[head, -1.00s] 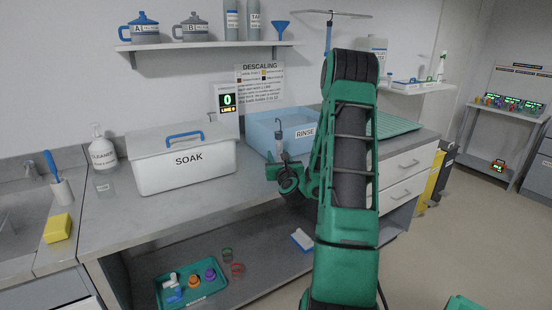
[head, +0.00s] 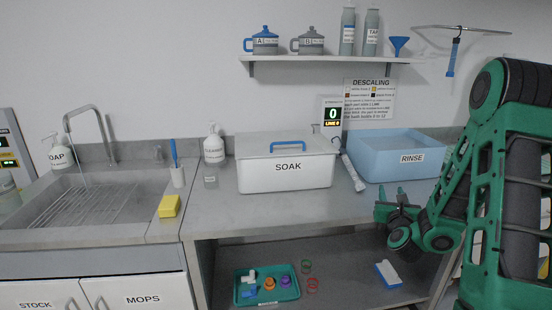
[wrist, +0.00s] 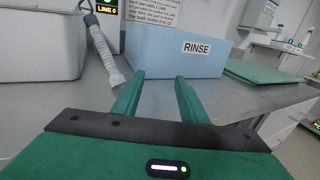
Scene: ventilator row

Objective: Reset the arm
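My gripper (head: 384,212) is at the front of the grey counter, in front of the blue RINSE basin (head: 398,160). My green arm fills the right side of the head view. In the wrist view my gripper's two green fingers (wrist: 160,80) stand apart with nothing between them, pointing toward the RINSE basin (wrist: 180,45). A pale grey tube-like piece (wrist: 104,48) is left of the fingers, apart from them. It also shows in the head view (head: 353,173), between the SOAK bin and the basin.
The lidded white SOAK bin (head: 286,177) stands left of the basin. A display (head: 332,114) reads 0. A yellow sponge (head: 169,206) lies by the sink. The lower shelf holds a teal tray (head: 250,296) with small parts. The counter's front strip is clear.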

